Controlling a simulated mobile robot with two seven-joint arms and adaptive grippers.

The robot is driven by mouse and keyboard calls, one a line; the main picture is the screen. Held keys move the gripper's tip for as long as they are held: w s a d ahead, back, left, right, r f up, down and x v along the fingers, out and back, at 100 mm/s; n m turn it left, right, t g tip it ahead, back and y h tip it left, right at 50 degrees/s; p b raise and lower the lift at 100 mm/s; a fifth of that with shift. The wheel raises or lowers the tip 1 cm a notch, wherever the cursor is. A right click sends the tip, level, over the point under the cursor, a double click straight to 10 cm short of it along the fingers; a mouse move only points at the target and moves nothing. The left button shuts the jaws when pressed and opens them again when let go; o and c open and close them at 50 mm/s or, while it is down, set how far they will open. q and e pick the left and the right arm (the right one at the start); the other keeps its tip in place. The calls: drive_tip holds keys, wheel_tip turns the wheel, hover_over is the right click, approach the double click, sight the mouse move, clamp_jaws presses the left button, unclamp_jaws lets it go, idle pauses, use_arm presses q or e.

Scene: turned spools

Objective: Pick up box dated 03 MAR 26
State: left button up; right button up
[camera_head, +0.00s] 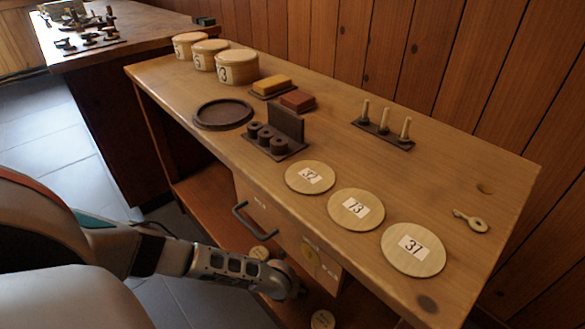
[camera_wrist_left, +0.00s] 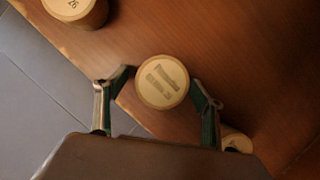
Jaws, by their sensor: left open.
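My left gripper (camera_wrist_left: 160,95) is open, with its two fingers on either side of a small round box (camera_wrist_left: 162,82) with a pale lid. The lid has a printed label, too blurred to read. I cannot tell whether either finger touches it. A second round box (camera_wrist_left: 75,10) is cut off at the top left, with "26" partly showing. A third (camera_wrist_left: 236,140) is half hidden behind the right finger. In the head view my left gripper (camera_head: 287,282) is low by the lower shelf, near two labelled round boxes (camera_head: 259,252) (camera_head: 322,320). Their dates are unreadable there.
The wooden counter (camera_head: 440,155) overhangs the shelf, with a drawer handle (camera_head: 240,222) on its front. On top are numbered lids (camera_head: 355,210), round tubs (camera_head: 237,68), a dark tray (camera_head: 222,114), spools (camera_head: 265,138), pegs (camera_head: 384,128) and a key (camera_head: 470,221).

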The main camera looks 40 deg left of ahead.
use_arm(q)
drive_tip(key=shift+w, duration=0.15)
drive_tip(key=shift+r, duration=0.1)
drive_tip(key=c, duration=1.1)
use_arm(e)
drive_tip(key=shift+r, duration=0.15)
